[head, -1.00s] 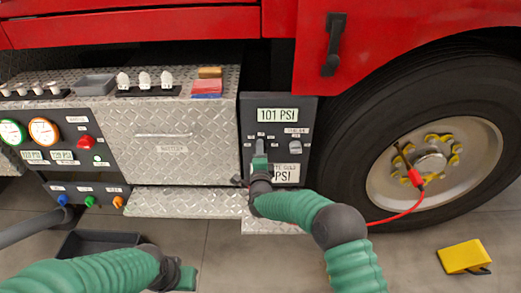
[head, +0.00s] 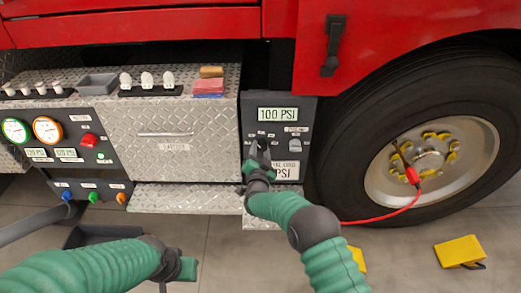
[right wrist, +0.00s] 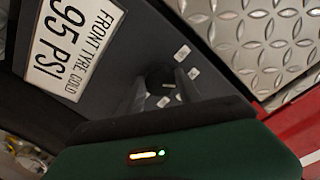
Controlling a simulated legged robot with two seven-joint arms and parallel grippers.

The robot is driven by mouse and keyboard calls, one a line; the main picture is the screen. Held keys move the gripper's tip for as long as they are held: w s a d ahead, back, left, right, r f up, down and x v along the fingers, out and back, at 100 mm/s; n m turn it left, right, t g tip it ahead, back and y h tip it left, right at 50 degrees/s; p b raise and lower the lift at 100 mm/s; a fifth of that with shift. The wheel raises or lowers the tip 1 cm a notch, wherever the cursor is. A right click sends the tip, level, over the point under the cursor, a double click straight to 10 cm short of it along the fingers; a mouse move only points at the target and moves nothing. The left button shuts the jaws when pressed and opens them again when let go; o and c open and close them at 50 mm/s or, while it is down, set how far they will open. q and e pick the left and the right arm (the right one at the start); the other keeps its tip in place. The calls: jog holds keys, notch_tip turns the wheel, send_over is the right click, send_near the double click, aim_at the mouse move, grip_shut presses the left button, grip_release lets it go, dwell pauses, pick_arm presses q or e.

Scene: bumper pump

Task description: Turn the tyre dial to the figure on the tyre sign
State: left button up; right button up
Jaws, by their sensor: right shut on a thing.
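The dark tyre dial (right wrist: 160,78) sits on the grey panel (head: 307,120) beside the front wheel. My right gripper (head: 262,147) is shut on the dial; its fingers show on both sides of it in the right wrist view. The display (head: 278,114) above reads 100 PSI. The white tyre sign (right wrist: 72,45) reads FRONT TYRE COLD 95 PSI; in the head view the sign (head: 287,171) is partly hidden by my right gripper. My left gripper (head: 183,268) is low at the left, away from the panel; its jaws are not clear.
A grey switch (head: 295,145) is right of the dial. The large wheel (head: 440,165) has a red air line (head: 385,217) clipped at its hub. A yellow chock (head: 460,251) lies on the floor. A diamond-plate box (head: 165,115) is left of the panel, with a step (head: 185,197) below.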

jog(key=shift+s+a+f+n, duration=0.15)
jog(key=shift+s+f+n, duration=0.05)
jog(key=shift+f+n, duration=0.4)
jog(key=o, duration=1.2)
jog(key=shift+c, duration=0.2)
jog(key=shift+o, duration=1)
jog(key=shift+w+r, duration=0.1)
jog(key=shift+w, duration=0.05)
jog(key=shift+r, duration=0.2)
